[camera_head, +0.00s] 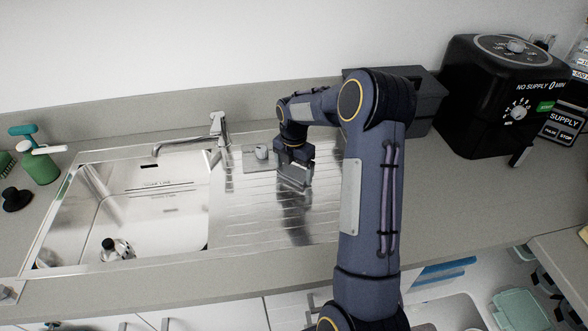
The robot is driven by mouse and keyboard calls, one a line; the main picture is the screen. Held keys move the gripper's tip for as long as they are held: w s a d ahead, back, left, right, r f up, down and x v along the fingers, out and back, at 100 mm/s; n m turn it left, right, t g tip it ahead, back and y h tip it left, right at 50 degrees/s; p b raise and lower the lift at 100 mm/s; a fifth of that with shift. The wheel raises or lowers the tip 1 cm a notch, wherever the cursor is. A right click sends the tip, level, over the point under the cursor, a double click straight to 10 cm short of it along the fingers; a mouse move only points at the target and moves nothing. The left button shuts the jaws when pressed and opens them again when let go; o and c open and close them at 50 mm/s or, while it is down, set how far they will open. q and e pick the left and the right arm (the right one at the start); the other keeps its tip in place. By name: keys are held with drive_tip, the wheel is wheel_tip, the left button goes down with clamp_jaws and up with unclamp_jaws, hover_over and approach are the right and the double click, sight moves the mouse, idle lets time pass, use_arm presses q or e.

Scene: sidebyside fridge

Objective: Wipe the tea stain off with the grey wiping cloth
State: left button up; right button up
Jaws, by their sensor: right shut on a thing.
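My right gripper (294,181) points down at the ribbed steel drainboard (311,217), right of the sink basin. It is shut on a small grey piece, which looks like the grey wiping cloth; the fingers hide most of it. I cannot tell whether it touches the steel. I cannot make out a tea stain; dark streaks below the gripper look like its reflection. My left gripper is not in view.
A small grey cylinder (261,152) stands on a flat patch left of the gripper. The faucet (219,128) rises behind the sink basin (150,215). A black appliance (500,95) and a dark box (425,98) stand right.

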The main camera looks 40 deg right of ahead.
drive_tip(key=shift+r+p, duration=0.3)
drive_tip(key=shift+r, duration=0.1)
drive_tip(key=shift+r+p, duration=1.6)
drive_tip(key=shift+r, duration=0.8)
drive_tip(key=shift+r+p, duration=1.2)
drive_tip(key=shift+r, duration=0.35)
